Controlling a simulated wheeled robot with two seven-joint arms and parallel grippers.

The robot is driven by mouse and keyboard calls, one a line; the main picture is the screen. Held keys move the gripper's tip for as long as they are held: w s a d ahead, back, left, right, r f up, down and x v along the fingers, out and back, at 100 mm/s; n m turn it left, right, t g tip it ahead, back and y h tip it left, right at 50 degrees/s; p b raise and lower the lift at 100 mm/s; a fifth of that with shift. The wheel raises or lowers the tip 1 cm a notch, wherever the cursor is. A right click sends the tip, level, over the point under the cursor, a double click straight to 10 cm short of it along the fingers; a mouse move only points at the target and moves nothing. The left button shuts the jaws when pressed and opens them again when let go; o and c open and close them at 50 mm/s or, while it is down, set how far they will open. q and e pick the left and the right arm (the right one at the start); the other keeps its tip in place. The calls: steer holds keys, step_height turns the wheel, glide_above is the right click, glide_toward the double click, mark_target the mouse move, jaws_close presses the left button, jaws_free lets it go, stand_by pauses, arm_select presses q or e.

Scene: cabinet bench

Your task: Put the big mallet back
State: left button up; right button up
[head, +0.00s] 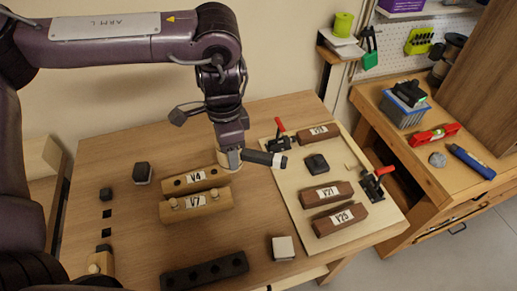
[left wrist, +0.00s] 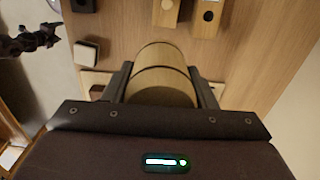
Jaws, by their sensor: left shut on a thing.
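The big mallet has a pale wooden cylindrical head (head: 229,158) and a dark handle (head: 264,159) that points right in the head view. My left gripper (head: 230,146) is shut on the wooden head from above. In the left wrist view the head (left wrist: 162,80) sits between the two fingers. The mallet is just behind and right of the wooden blocks V4 (head: 195,180) and V7 (head: 196,204); I cannot tell whether it touches the bench.
A pale board (head: 293,205) on the right holds dark blocks V21 (head: 326,194) and V25 (head: 340,219) and red-handled clamps (head: 373,184). A dark holed block (head: 205,271) lies at the front. A white block (head: 283,247) stands front right. A side cabinet (head: 402,133) holds tools.

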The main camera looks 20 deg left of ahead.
arm_select(q)
steer(key=m, duration=0.3)
steer(key=w+f+m, duration=0.1)
steer(key=m, duration=0.1)
steer(key=shift+d, duration=0.2)
steer(key=m, duration=0.5)
steer(key=shift+w+d+f, duration=0.15)
steer(key=shift+w+f, duration=0.15)
steer(key=shift+f, duration=0.1)
steer(key=m, duration=0.3)
steer(key=w+f+m, duration=0.1)
steer(key=m, duration=0.1)
steer(key=shift+d, duration=0.2)
steer(key=shift+w+d+f+m+b, duration=0.3)
steer(key=shift+w+f+m+b, duration=1.1)
steer(key=shift+m, duration=4)
steer(key=shift+w+d+f+m+b, duration=0.45)
steer(key=shift+f+m, duration=2)
steer(key=shift+m, duration=2.95)
steer(key=shift+w+d+f+m+b, duration=0.2)
steer(key=shift+w+f+m+b, duration=1.2)
steer(key=shift+m, duration=4)
steer(key=shift+s+f+p, duration=0.35)
steer(key=shift+s+f, duration=0.15)
steer(key=shift+s, duration=0.25)
arm_select(e)
steer(key=f, duration=0.5)
steer(key=shift+w+f, duration=0.35)
steer(key=shift+f, duration=0.05)
